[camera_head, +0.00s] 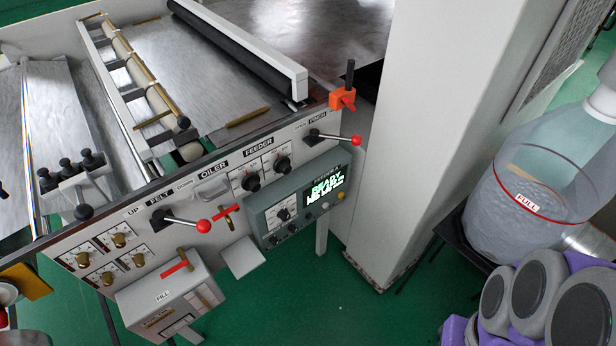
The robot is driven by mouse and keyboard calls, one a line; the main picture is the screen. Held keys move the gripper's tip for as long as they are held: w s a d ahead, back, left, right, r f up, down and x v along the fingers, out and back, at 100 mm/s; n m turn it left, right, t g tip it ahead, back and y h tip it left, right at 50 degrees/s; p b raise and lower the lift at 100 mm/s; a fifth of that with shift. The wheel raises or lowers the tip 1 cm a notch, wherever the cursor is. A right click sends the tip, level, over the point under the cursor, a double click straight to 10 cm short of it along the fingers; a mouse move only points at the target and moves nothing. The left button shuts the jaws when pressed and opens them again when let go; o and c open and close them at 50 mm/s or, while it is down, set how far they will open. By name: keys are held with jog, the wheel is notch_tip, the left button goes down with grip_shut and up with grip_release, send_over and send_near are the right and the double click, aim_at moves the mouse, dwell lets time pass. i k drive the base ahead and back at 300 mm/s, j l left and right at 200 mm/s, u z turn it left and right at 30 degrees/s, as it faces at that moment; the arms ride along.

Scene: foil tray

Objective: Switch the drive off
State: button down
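No control that I can read as the drive switch stands out on the machine's white front panel (225,172). A right lever (335,138) with a red knob points right, beside a small label I cannot read surely. A left lever (183,221) with a red knob points right and slightly down, under the label FELT with UP and DOWN beside it.
Two black knobs (266,171) sit under the FEEDER label. A grey box (168,299) marked FILL juts out low on the panel. A white column (415,120) stands to the right, then a clear container (535,205) marked FULL. Green floor between is open.

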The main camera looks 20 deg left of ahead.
aim_at(273, 240)
jog(key=k+u, duration=0.15)
jog(key=u, duration=0.95)
